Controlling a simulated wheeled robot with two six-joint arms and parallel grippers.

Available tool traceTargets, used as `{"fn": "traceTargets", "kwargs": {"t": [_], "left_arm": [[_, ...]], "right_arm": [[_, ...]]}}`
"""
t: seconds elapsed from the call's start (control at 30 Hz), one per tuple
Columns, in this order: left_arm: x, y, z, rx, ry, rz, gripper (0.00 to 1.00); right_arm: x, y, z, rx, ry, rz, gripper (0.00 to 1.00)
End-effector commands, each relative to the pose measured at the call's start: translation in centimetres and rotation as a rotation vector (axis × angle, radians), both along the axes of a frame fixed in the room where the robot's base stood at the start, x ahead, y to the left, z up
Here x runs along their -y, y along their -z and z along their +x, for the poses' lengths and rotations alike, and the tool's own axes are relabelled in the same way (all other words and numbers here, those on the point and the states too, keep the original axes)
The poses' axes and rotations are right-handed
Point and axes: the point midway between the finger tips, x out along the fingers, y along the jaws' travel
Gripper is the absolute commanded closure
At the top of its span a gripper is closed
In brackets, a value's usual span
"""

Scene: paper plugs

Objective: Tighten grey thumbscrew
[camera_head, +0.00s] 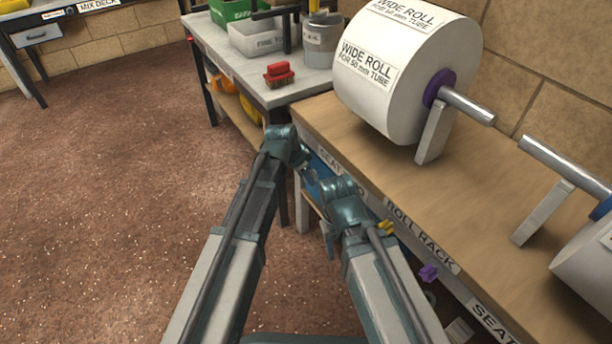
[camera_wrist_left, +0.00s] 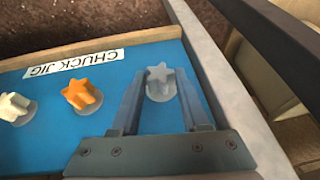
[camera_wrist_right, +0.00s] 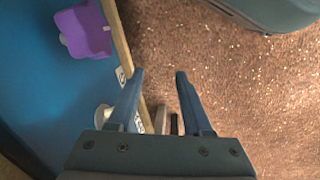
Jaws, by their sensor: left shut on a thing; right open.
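The grey thumbscrew (camera_wrist_left: 159,84) stands in a round recess on the blue chuck jig (camera_wrist_left: 150,57), in the left wrist view. My left gripper (camera_wrist_left: 160,75) has a finger on either side of it and is shut on its lobed head. An orange thumbscrew (camera_wrist_left: 82,95) and a white thumbscrew (camera_wrist_left: 14,106) stand in a row to its left. My right gripper (camera_wrist_right: 159,74) is open and empty over the edge of a blue surface (camera_wrist_right: 45,105) and the floor.
The wooden roll rack (camera_head: 400,185) carries a large white roll (camera_head: 385,75) close to my right arm. A red brush-like thing (camera_head: 279,74) sits on the grey bench. Open floor lies left.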

Motion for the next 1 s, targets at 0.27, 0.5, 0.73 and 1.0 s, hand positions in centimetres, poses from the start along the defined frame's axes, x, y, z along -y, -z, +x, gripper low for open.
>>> {"fn": "traceTargets", "kwargs": {"t": [0.27, 0.5, 0.73, 1.0], "left_arm": [[0.0, 0.1, -0.2, 0.023, 0.0, 0.017, 1.0], [0.2, 0.4, -0.6, 0.131, 0.002, 0.096, 1.0], [0.4, 0.6, -0.8, 0.261, 0.003, 0.189, 1.0], [0.5, 0.7, -0.9, 0.371, 0.001, 0.271, 1.0]], "right_arm": [[0.0, 0.2, 0.0, 0.0, 0.0, 0.0, 0.5], [0.0, 1.1, 0.0, 0.0, 0.001, 0.0, 0.5], [0.0, 2.4, 0.0, 0.001, 0.001, 0.0, 0.5], [0.0, 3.8, 0.0, 0.002, 0.001, 0.001, 0.5]]}}
